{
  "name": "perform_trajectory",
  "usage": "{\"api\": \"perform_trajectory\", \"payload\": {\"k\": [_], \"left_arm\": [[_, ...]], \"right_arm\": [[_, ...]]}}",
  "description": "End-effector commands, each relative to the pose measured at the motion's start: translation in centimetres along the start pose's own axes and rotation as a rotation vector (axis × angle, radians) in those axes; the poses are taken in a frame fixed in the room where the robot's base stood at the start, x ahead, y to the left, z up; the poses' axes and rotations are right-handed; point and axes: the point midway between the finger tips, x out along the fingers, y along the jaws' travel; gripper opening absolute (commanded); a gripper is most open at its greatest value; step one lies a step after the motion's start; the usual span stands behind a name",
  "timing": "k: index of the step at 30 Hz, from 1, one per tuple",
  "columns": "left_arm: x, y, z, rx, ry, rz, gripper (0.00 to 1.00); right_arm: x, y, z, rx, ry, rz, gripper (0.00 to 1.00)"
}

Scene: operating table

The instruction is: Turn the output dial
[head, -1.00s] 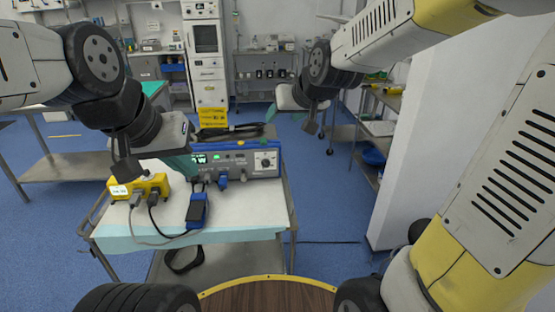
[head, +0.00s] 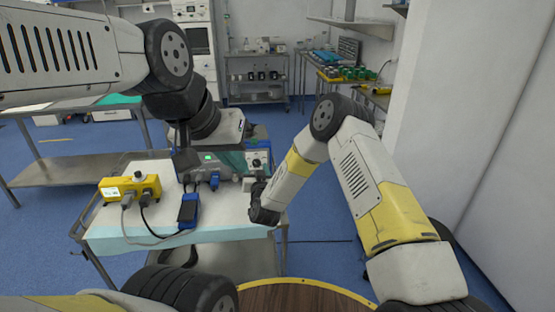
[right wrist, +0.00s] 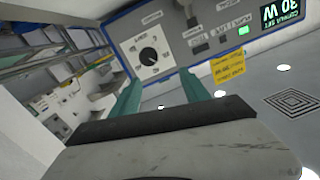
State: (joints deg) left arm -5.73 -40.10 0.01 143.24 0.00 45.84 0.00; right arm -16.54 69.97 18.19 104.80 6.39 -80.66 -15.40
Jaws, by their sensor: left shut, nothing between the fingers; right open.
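The output dial (head: 256,162) is a round black knob on the front panel of the blue and grey unit (head: 262,142). In the right wrist view the dial (right wrist: 148,57) sits on a light square with print around it. My right gripper (right wrist: 160,82) is open and faces the panel. Its two teal fingers appear either side of the dial's line, with the dial just beyond the tips; no contact shows.
The unit's display (right wrist: 282,14) reads 30 W, beside a lit green square (right wrist: 243,30). A yellow box (head: 130,187) with cables and a blue and black device (head: 188,208) lie on the draped cart (head: 225,222). A steel table (head: 85,172) stands left.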

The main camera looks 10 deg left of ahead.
Motion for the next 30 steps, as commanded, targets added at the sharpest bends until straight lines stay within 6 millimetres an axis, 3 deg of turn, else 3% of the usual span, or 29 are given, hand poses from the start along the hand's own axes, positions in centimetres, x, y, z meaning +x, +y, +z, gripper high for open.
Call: {"api": "perform_trajectory", "payload": {"k": [2,6,11,21,30], "left_arm": [[0.0,0.0,0.0,0.000,0.000,0.000,0.00],[0.0,0.0,0.0,0.000,0.000,0.000,0.00],[0.0,0.0,0.0,0.000,0.000,0.000,0.00],[0.0,0.0,0.0,0.000,0.000,0.000,0.00],[0.0,0.0,0.0,0.000,0.000,0.000,0.00]], "right_arm": [[-0.6,-0.1,1.9,0.004,0.019,0.016,0.54],[-0.8,-0.1,2.9,0.006,0.043,0.032,0.54],[0.8,0.0,2.8,0.006,0.047,0.035,0.54],[5.8,0.2,2.6,0.005,0.045,0.034,0.54],[6.8,0.2,2.5,0.005,0.043,0.033,0.54]]}}
